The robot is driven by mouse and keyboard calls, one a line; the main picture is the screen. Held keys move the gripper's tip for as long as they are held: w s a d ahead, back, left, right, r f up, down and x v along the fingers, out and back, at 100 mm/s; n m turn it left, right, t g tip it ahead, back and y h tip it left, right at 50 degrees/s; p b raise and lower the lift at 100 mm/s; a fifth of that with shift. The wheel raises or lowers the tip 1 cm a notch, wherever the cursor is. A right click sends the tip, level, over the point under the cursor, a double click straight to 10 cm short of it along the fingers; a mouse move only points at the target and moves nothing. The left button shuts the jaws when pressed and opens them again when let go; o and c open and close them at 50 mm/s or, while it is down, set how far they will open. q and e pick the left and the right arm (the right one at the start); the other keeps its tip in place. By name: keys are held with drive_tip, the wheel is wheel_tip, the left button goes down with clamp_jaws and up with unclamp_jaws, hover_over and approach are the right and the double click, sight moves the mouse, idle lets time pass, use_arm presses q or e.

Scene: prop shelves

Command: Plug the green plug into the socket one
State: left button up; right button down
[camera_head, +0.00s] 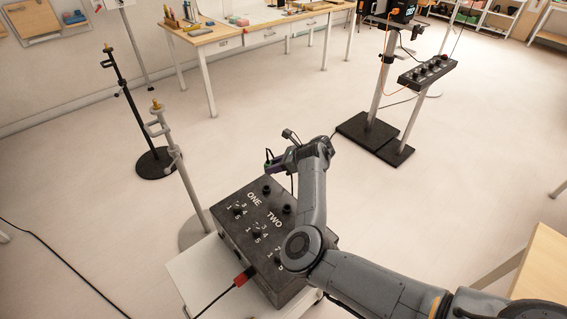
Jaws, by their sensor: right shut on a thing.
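A black control box (232,232) with white labels ONE and TWO stands on a pale stand at the lower middle. A round black socket (266,189) is beside the label ONE, and a second socket (287,209) is beside TWO. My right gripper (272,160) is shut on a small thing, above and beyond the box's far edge. The held thing is too small and dark to tell its colour; no green plug can be made out. A thin dark cable hangs near the gripper. My right forearm covers the box's right side. My left gripper is not in view.
A red connector (243,276) with a black cable sits at the box's front left. Numbered knobs (257,231) stand up from its top. A grey pole stand (170,150) is close on the left, a black one (128,100) behind it. Open floor lies beyond.

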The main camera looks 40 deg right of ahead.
drive_tip(key=shift+w+a+f+t, duration=0.1)
drive_tip(key=shift+w+a+t, duration=0.25)
drive_tip(key=shift+a, duration=0.25)
wheel_tip(320, 180, down, 3)
drive_tip(key=b, duration=0.3)
drive_tip(key=shift+f+b, duration=0.15)
drive_tip(key=shift+b, duration=0.2)
wheel_tip(320, 180, down, 3)
drive_tip(key=b, duration=0.3)
drive_tip(key=shift+f, duration=0.15)
drive_tip(key=shift+r, duration=0.25)
drive_tip(key=shift+f, duration=0.2)
drive_tip(key=shift+p, duration=0.4)
